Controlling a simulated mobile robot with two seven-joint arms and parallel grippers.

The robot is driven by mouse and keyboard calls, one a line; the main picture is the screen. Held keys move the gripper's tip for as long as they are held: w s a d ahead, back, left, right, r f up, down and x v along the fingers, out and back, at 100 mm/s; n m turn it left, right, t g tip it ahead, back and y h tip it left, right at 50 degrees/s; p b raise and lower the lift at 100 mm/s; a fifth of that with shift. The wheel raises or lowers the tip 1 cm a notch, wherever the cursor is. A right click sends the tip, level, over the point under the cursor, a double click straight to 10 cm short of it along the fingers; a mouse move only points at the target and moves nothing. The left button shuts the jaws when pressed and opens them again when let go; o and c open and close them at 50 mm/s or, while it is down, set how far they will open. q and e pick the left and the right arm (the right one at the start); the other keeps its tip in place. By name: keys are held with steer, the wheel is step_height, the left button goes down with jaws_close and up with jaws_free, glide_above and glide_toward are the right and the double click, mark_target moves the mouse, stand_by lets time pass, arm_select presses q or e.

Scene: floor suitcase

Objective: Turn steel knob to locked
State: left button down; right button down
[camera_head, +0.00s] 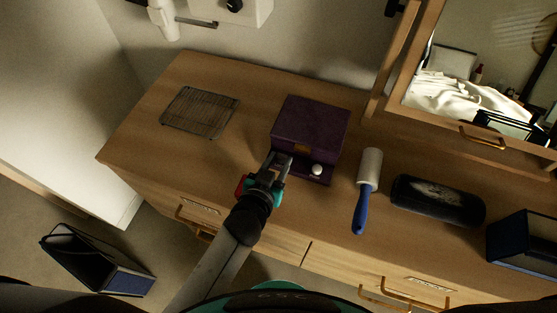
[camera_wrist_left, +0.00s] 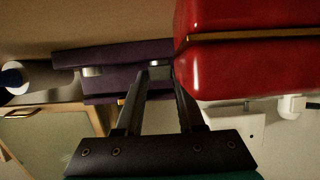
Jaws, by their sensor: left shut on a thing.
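A dark purple box (camera_head: 310,126) stands on the wooden dresser, with a low ledge at its front. A pale round knob (camera_head: 317,170) sits on the right part of this ledge, clear of my gripper. My left gripper (camera_head: 280,162) is at the left part of the ledge. In the left wrist view the purple box (camera_wrist_left: 115,55) lies beyond my fingertips, and a small steel knob (camera_wrist_left: 158,69) shows between them. The fingers are close together on it and hide much of it. I cannot tell which way it is turned. My right gripper is out of view.
A wire rack (camera_head: 200,112) lies left of the box. A blue-handled lint roller (camera_head: 368,180), a black case (camera_head: 438,200) and a dark blue box (camera_head: 525,240) lie to the right. A red object (camera_wrist_left: 245,50) is close beside my fingers in the wrist view.

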arm_select(q)
steer(key=m+h+p, duration=0.1)
steer(key=m+g+h+p, duration=0.1)
steer(key=p, duration=0.1)
steer(key=shift+w+a+r, duration=0.15)
steer(key=shift+a, duration=0.2)
steer(key=shift+w+a+m+g+h+p, duration=0.15)
steer(key=shift+m+g+h+p, duration=0.2)
steer(key=shift+m+h, duration=0.25)
steer(key=shift+w+a+m+g+h+p, duration=0.1)
steer(key=shift+m+g+h+p, duration=0.15)
steer(key=shift+m+g+h, duration=0.3)
steer(key=shift+w+a+m+g+h, duration=0.15)
steer(key=shift+m+g+h, duration=0.45)
steer(key=shift+m+h, duration=0.35)
steer(key=shift+w+m+g+h+b, duration=0.15)
steer(key=shift+m+g+h+b, duration=0.5)
steer(key=shift+m+g, duration=0.45)
steer(key=shift+m+h, duration=0.25)
steer(key=shift+m, duration=0.05)
steer(key=c, duration=0.5)
jaws_free()
